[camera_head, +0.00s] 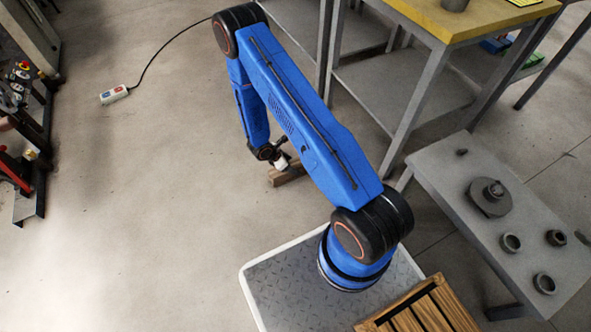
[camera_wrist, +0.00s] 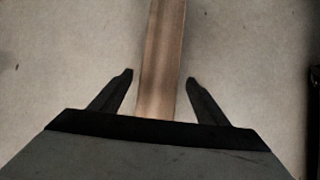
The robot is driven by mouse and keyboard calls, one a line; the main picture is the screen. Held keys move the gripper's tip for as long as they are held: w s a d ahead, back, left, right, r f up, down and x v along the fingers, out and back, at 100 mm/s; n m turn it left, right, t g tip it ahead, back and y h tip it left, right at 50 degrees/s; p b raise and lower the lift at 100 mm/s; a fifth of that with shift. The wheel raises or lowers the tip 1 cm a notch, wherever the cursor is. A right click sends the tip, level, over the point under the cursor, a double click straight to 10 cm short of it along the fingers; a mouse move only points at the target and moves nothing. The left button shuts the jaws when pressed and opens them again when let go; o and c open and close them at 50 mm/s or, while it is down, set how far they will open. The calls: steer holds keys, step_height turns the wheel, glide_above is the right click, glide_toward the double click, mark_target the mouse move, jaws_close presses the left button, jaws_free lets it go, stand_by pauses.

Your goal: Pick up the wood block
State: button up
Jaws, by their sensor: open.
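The wood block (camera_head: 287,174) is a brown bar lying on the concrete floor, partly hidden by my wrist in the head view. In the wrist view the wood block (camera_wrist: 162,60) runs from the top edge down between my fingers, its near end hidden behind the gripper body. My gripper (camera_wrist: 160,75) is open, with one black finger on each side of the block and a visible gap on both sides. In the head view my gripper's fingers are too small and covered to make out. I cannot tell the height of the fingertips over the floor.
A grey bench (camera_head: 462,188) with metal rings and a flanged part stands at the right. A yellow-topped table (camera_head: 480,22) with a lower shelf is behind. A corded box (camera_head: 113,94) lies on the floor at left. A slatted wooden crate (camera_head: 425,308) sits at the front. Floor left of the block is clear.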

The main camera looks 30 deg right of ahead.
steer(key=shift+x, duration=4.1)
steer(key=shift+w+r, duration=0.1)
jaws_close()
